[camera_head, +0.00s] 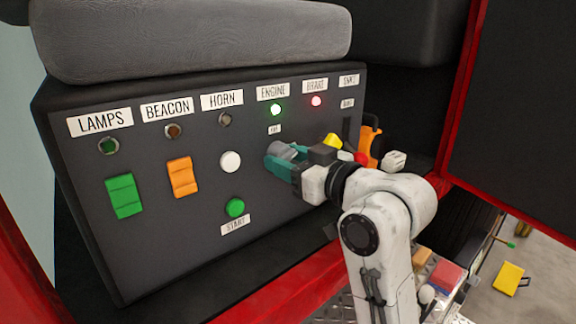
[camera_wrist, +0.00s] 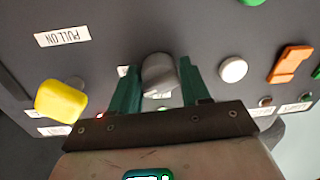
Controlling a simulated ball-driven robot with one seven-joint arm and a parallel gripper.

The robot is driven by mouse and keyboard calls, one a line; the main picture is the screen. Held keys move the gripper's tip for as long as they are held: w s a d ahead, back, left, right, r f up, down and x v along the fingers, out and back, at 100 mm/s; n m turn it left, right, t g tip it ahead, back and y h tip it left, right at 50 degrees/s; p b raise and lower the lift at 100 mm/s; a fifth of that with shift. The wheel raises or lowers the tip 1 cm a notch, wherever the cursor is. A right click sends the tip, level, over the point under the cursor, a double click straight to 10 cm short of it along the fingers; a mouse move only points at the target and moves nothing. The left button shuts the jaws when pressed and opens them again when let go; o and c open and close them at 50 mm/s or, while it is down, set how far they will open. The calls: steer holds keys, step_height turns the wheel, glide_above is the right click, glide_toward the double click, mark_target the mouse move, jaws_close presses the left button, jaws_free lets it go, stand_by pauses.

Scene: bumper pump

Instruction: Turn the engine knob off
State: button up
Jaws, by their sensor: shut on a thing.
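The grey engine knob (camera_head: 284,148) sits on the dark control panel (camera_head: 180,240), below the ENGINE label (camera_head: 273,91) and its lit green lamp (camera_head: 276,109). My gripper (camera_head: 277,159) reaches it from the right, with its teal fingers partly covering it. In the wrist view, the grey knob (camera_wrist: 159,75) is between the two teal fingers of my gripper (camera_wrist: 158,67), and the gripper is shut on it. The knob's exact pointing direction is hard to tell, since the fingers hide much of its surroundings.
A white button (camera_head: 231,162), a green start button (camera_head: 235,207) and an orange rocker switch (camera_head: 183,177) lie left of the knob. A yellow knob (camera_wrist: 62,100) stands on the other side. The red brake lamp (camera_head: 316,100) is lit. A grey seat cushion (camera_head: 190,35) overhangs the panel.

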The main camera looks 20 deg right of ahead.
steer(key=n+b, duration=0.1)
steer(key=n, duration=0.2)
steer(key=shift+d+n+b, duration=0.3)
steer(key=shift+b, duration=0.1)
steer(key=n+b, duration=0.2)
steer(key=n, duration=0.1)
steer(key=shift+n+h, duration=0.3)
steer(key=shift+h, duration=0.1)
steer(key=n+b, duration=0.2)
steer(key=n, duration=0.1)
steer(key=shift+r, duration=0.2)
steer(key=shift+r+n+b, duration=0.2)
steer(key=shift+n+b, duration=0.5)
steer(key=shift+n, duration=0.7)
steer(key=shift+r, duration=0.1)
steer(key=o, duration=1)
steer(key=shift+f, duration=0.2)
steer(key=b+v, duration=0.1)
steer(key=v, duration=0.9)
steer(key=shift+s+r+b, duration=0.1)
steer(key=shift+s+b, duration=0.25)
steer(key=shift+b, duration=0.05)
